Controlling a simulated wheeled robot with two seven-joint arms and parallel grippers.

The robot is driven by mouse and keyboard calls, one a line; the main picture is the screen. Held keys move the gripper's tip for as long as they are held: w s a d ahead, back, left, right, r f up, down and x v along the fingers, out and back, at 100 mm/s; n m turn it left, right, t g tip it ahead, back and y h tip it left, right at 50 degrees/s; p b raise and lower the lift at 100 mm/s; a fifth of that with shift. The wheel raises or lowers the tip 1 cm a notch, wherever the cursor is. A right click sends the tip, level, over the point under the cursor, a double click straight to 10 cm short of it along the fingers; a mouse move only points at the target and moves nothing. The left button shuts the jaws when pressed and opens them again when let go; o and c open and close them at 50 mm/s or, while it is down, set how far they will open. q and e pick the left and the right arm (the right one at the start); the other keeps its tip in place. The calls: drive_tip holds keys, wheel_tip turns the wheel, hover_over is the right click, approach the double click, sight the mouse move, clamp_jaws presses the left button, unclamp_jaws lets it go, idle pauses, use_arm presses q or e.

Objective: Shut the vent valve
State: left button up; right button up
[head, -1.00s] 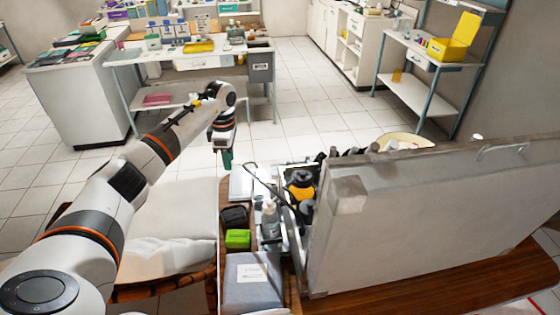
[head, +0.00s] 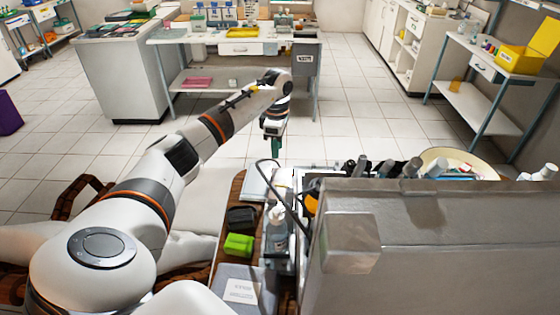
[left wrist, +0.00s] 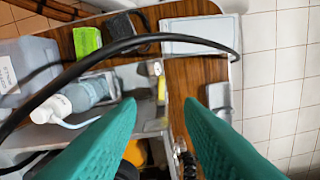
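My left gripper (head: 275,148) has teal fingers and hangs pointing down by the far end of the wooden tabletop. In the left wrist view the two fingers (left wrist: 160,108) are spread wide with nothing between them. Beneath them are the metal rim of the portable dental case (left wrist: 148,112) and bare wood. A small yellow part (left wrist: 155,68) shows on the case edge. I cannot pick out the vent valve for certain. The case's grey lid (head: 440,240) stands up in the head view and hides much of its inside. My right gripper is not in view.
A black hose (left wrist: 120,48) arches across the wrist view in front of the fingers. A white-capped bottle (head: 277,225), a green box (head: 239,245), a black box (head: 242,217) and a grey box (head: 237,286) stand close by. Open tiled floor lies beyond.

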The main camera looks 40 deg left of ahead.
sight(278, 184)
use_arm(q)
drive_tip(key=f, duration=1.2)
drive_tip(key=shift+w+f+p, duration=0.2)
drive_tip(key=shift+p, duration=0.1)
drive_tip(key=shift+f, duration=0.8)
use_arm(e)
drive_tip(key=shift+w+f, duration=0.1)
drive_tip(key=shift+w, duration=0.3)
use_arm(q)
drive_tip(key=shift+c, duration=0.2)
clamp_jaws()
